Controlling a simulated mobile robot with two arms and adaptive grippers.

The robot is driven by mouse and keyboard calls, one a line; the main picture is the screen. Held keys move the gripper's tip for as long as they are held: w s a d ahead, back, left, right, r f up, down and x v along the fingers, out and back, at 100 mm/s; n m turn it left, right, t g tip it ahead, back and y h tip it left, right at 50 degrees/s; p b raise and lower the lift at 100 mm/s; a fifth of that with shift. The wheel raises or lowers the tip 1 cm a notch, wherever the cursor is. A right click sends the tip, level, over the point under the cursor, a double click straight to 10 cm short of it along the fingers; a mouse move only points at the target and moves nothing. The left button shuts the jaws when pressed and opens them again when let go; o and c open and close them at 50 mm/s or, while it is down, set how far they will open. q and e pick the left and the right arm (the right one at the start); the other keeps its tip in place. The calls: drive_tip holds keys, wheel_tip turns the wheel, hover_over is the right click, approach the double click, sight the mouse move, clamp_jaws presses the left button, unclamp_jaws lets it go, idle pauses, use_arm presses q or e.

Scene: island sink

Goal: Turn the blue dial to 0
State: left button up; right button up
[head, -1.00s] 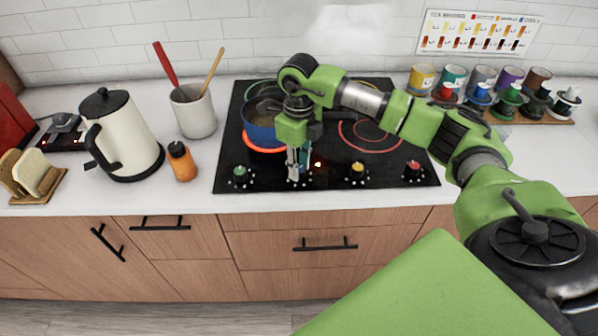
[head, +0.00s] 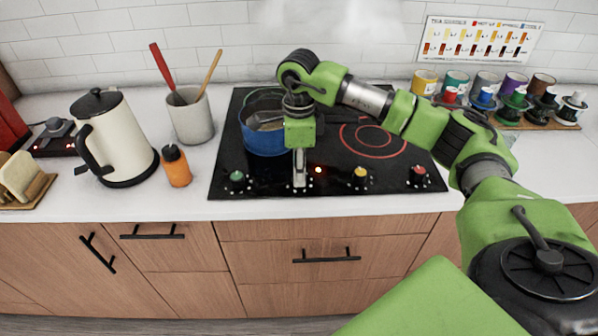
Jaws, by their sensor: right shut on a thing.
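My right gripper (head: 299,183) points down at the front edge of the black cooktop (head: 330,188). Its fingers are shut on the blue dial, which they hide, so I cannot read its setting. The dial's place is in the front row between the green dial (head: 237,178) and the yellow dial (head: 360,176). A blue pot (head: 262,140) stands on the left burner, partly behind the gripper. No orange glow shows under it. My left gripper is out of view.
The red dial (head: 418,176) is at the right front. The right burner ring (head: 372,141) is bare and red. An orange bottle (head: 177,168), a kettle (head: 118,140) and a utensil crock (head: 192,118) stand left. Several coloured cups (head: 457,82) stand back right.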

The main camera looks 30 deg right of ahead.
drive_tip(key=shift+r, duration=0.1)
idle(0.3)
drive_tip(key=o, duration=1.1)
wheel_tip(320, 180, up, 12)
idle(0.3)
